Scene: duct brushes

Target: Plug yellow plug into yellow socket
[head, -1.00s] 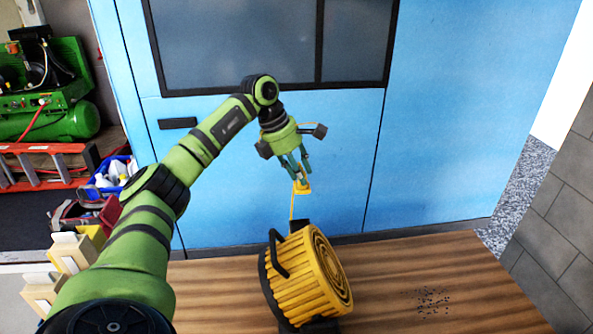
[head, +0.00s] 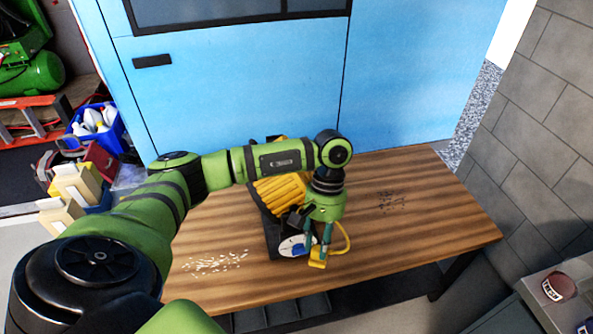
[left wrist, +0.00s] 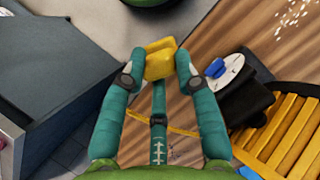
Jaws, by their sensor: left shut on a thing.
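The yellow plug (head: 317,260) is held between the fingertips of my left gripper (head: 319,251), over the table near its front edge. In the left wrist view the plug (left wrist: 160,58) sits between the teal fingers of the gripper (left wrist: 161,68), which is shut on it. A yellow cord (head: 346,239) runs from the plug toward the yellow ribbed reel (head: 280,192), which my arm partly covers. The reel also shows in the left wrist view (left wrist: 290,140). I cannot make out a yellow socket. My right gripper is out of view.
Beside the gripper is a black unit with a white dial and blue knob (head: 297,246). The wooden table (head: 420,215) is clear on the right, apart from dark specks; pale bits lie at left. A blue cabinet (head: 240,90) stands behind. A grey cabinet (head: 545,300) is at lower right.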

